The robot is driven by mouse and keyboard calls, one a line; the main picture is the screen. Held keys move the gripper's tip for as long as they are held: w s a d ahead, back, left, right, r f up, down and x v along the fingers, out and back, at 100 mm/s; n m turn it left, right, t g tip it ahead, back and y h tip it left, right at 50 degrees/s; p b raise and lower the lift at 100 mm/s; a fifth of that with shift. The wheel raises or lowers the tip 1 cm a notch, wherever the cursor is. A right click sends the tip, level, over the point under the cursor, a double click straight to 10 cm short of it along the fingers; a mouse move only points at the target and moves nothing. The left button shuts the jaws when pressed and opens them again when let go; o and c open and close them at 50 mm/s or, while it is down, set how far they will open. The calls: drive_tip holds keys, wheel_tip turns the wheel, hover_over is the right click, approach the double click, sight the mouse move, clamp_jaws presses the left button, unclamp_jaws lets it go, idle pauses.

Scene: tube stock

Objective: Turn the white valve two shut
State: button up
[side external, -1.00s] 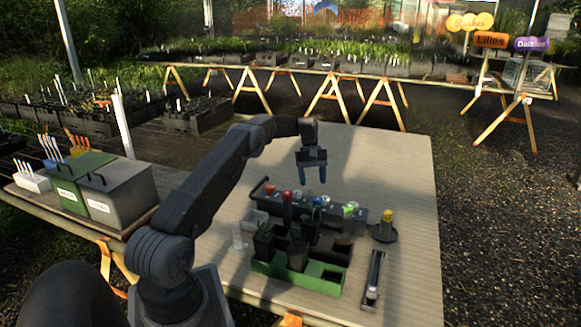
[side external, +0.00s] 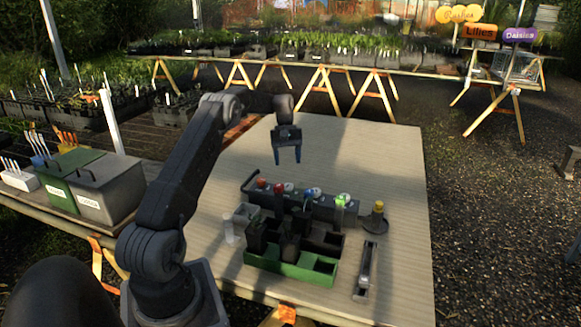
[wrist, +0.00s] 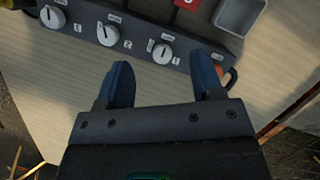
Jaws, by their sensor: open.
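A dark valve panel (wrist: 137,39) runs across the top of the wrist view, with three round white valve knobs in a row. The middle knob (wrist: 107,35) has a small label beside it that looks like a 2. The other knobs are the left one (wrist: 52,18) and the right one (wrist: 162,53). Each has a dark pointer mark. My gripper (wrist: 161,64) is open and empty, its blue fingers apart, with the right knob just beyond the gap. In the side view my gripper (side external: 287,156) hangs above and behind the panel (side external: 318,203), touching nothing.
A red piece (wrist: 187,4) and a grey square cup (wrist: 239,14) stand beyond the panel. A green tray (side external: 290,272) with black pots stands in front of it. A yellow-topped post (side external: 378,212) and a slotted strip (side external: 367,268) are at right. The table behind is clear.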

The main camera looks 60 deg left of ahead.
sight(316, 190)
drive_tip(key=w+d+r+m+t+y, duration=0.1)
drive_tip(key=w+d+r+m+y, duration=0.25)
drive_tip(key=w, duration=0.55)
drive_tip(key=f, duration=0.5)
drive_tip(key=d+f, duration=0.1)
drive_tip(key=f, duration=0.9)
drive_tip(key=shift+s+d, duration=0.3)
